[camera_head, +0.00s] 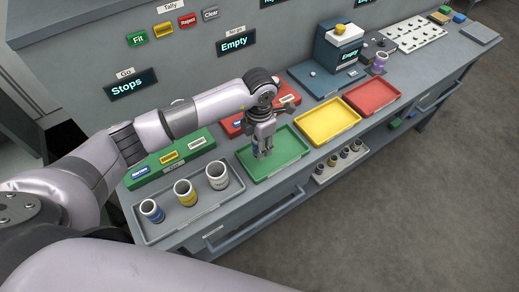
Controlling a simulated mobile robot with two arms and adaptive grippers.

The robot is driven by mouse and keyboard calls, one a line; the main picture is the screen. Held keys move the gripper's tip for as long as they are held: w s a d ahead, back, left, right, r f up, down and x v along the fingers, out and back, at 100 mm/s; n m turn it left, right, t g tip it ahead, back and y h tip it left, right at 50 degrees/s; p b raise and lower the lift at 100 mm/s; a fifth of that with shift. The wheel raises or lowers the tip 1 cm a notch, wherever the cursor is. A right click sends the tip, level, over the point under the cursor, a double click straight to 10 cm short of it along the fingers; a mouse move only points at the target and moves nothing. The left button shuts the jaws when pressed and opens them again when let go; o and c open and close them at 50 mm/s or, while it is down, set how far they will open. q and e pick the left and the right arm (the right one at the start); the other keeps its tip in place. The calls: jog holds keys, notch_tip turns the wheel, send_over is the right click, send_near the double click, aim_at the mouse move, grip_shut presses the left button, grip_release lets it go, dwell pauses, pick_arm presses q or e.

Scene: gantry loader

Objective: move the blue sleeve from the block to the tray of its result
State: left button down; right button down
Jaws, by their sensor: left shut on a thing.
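My left gripper (263,146) points down over the green tray (290,156) and is shut on the blue sleeve (256,150). The fingers hide most of the sleeve, and only a small bluish part shows. The sleeve is low, at the left part of the green tray; I cannot tell whether it touches the tray floor. A yellow tray (328,135) and a red tray (388,85) lie to the right of the green one. My right gripper is not in view.
A grey tray (160,236) at the left holds a blue-banded, a yellow-banded and a white cup. A rack (322,178) with several small sleeves sits below the front edge. A blue machine (330,52) and a grey-purple cup (380,63) stand behind. The yellow and red trays look empty.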

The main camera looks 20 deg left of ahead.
pick_arm(q)
notch_tip(320, 180, down, 4)
jog(key=shift+r+p, duration=0.2)
jog(key=shift+p, duration=0.25)
jog(key=shift+f, duration=0.2)
jog(key=shift+f, duration=0.2)
jog(key=c, duration=1.5)
grip_release()
jog(key=o, duration=0.4)
